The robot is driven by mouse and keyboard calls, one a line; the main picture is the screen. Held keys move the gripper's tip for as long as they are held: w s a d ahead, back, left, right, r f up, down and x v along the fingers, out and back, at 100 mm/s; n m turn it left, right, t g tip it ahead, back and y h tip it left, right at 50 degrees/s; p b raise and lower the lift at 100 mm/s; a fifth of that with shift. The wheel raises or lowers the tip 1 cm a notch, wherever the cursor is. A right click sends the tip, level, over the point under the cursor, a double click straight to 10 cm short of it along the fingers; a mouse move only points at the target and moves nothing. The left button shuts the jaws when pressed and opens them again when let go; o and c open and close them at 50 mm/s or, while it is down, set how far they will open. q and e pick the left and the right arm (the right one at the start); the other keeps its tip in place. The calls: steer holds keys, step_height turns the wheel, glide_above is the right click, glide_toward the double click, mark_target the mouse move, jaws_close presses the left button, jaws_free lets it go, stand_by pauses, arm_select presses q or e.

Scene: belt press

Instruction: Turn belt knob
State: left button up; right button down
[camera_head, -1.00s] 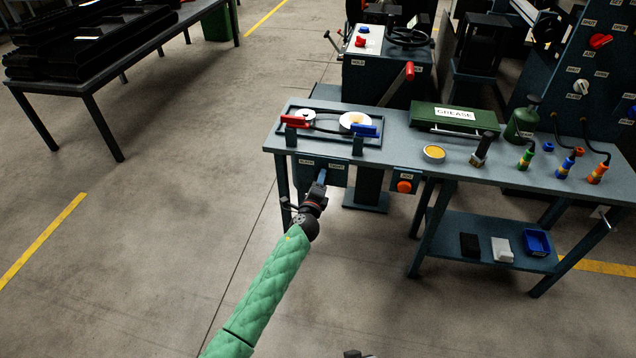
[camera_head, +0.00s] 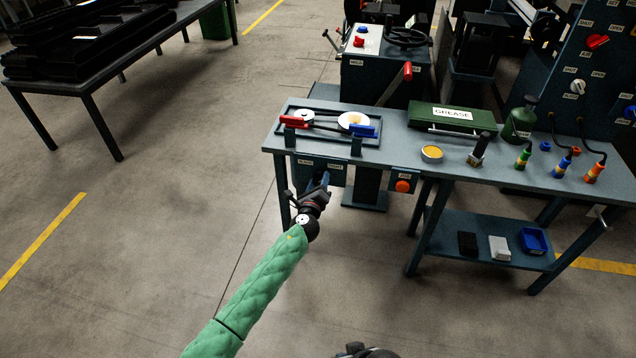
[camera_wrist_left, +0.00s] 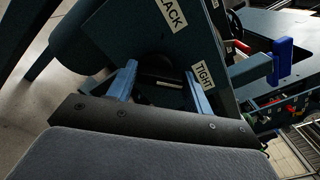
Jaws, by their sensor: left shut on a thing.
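The belt knob (camera_wrist_left: 160,72) is a dark round knob with a pale line, on the blue-grey panel under the bench front, between the SLACK and TIGHT labels. My left gripper (camera_head: 322,180) is at this panel in the head view and covers the knob there. In the left wrist view, its two blue fingers (camera_wrist_left: 160,88) stand on either side of the knob, shut on it. Above, the belt unit (camera_head: 330,125) has two pale pulleys with a dark belt, and a red and a blue block at its front. A dark part (camera_head: 365,351), perhaps my right gripper, shows at the bottom edge; its jaws are hidden.
An orange button (camera_head: 402,186) is on a panel right of the knob. The bench (camera_head: 405,155) holds a green grease box (camera_head: 453,117), a yellow-topped tin (camera_head: 432,153) and several coloured connectors. A blue tray (camera_head: 533,241) is on its lower shelf. The floor in front is open.

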arm_select(q)
steer(key=shift+d+r, duration=0.1)
steer(key=shift+r, duration=0.05)
steer(key=o, duration=0.9)
arm_select(e)
steer(key=shift+s+f, duration=0.1)
arm_select(q)
steer(key=shift+s, duration=0.25)
steer(key=v, duration=0.7)
steer(key=shift+s, duration=0.15)
arm_select(e)
steer(key=shift+w+f, duration=0.25)
steer(key=shift+w, duration=0.1)
steer(key=shift+s+f, duration=0.1)
steer(key=shift+s, duration=0.05)
